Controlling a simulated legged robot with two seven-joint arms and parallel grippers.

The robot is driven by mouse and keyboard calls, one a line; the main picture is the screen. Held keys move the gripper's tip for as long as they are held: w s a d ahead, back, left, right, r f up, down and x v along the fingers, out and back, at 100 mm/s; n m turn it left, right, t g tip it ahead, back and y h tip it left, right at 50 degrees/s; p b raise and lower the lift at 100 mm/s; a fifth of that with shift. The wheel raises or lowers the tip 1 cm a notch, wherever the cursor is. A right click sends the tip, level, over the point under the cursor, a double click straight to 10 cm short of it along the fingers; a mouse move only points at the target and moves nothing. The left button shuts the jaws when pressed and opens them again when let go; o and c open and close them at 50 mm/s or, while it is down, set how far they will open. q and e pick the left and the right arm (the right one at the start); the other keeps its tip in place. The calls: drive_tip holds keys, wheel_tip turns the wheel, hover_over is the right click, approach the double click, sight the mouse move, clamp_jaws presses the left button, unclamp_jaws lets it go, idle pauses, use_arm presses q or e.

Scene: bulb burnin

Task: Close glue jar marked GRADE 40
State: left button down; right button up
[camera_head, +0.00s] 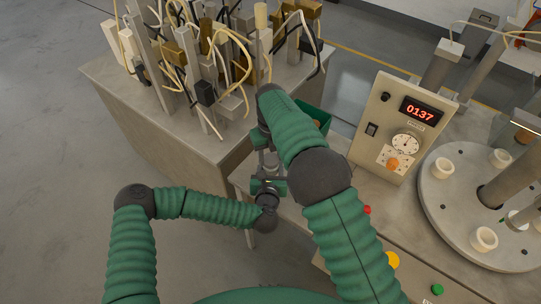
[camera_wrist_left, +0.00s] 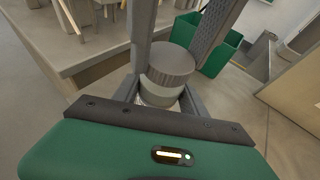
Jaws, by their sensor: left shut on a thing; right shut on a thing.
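The glue jar (camera_wrist_left: 160,92) is a small pale, see-through jar in the left wrist view, with a ridged grey lid (camera_wrist_left: 168,66) at its top. My left gripper (camera_head: 269,172) is shut around the jar body and holds it upright. My right gripper (camera_head: 268,148) reaches down from above, and its fingers stand on both sides of the lid, shut on it. The lid is in line with the jar; I cannot tell whether it is fully seated. No GRADE 40 marking can be read. In the head view the right arm and grippers hide most of the jar.
A bench (camera_head: 110,75) at the back left bears many upright metal parts and wires. A green bin (camera_head: 318,118) stands behind the right arm. A control panel (camera_head: 400,130) reading 0137 and a round turntable (camera_head: 440,210) with white sockets are at right. The floor at left is clear.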

drive_tip(key=o, duration=1.3)
drive_tip(key=shift+a, duration=0.1)
drive_tip(key=shift+r, duration=0.15)
wheel_tip(320, 180, up, 4)
drive_tip(key=shift+r, duration=0.15)
drive_tip(key=shift+c, duration=0.4)
